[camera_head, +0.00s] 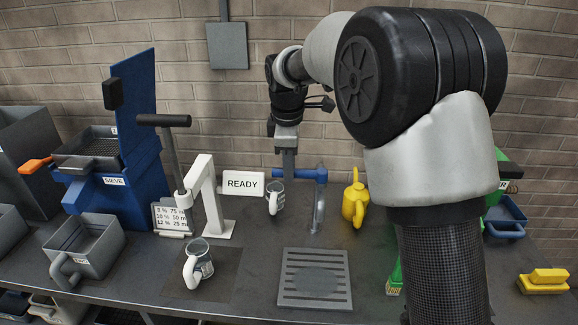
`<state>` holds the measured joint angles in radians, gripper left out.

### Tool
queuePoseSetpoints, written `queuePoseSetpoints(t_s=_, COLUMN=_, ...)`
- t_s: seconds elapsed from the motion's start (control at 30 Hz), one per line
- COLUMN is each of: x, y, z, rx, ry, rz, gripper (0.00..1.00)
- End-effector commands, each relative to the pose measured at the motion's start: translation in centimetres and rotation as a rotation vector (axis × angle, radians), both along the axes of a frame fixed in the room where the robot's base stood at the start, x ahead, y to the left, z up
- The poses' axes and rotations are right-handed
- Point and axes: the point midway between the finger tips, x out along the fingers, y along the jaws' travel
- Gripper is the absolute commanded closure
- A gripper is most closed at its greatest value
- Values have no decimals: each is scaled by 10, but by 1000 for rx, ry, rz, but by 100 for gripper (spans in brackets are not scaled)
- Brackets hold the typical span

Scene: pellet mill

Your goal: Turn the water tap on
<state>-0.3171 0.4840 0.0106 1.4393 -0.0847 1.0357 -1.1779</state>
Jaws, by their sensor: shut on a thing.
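The water tap (318,207) stands at the back of the bench near the middle, a grey upright spout with a blue bar-shaped handle (307,174) across its top. The handle points left. My gripper (288,172) comes down from above at the handle's left part, its fingers in front of and around the blue bar. It appears shut on the handle. The fingers hide part of the bar. Whether water runs from the spout is not clear.
A yellow watering can (355,201) is to the right. A slotted drain plate (315,294) lies in front.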

Motion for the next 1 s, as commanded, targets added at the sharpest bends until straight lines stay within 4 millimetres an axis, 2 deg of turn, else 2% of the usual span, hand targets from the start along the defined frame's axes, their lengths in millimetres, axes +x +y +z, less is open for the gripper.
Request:
queuePoseSetpoints(t_s=0.27, x=-8, y=-2, z=1, rx=0, ry=1, rz=91, gripper=100)
queuePoseSetpoints(t_s=0.7, x=-32, y=-9, z=1, rx=1, ry=0, rz=402, gripper=100)
queuePoseSetpoints(t_s=1.0, x=-42, y=-14, z=1, rx=1, ry=-1, rz=543, gripper=100)
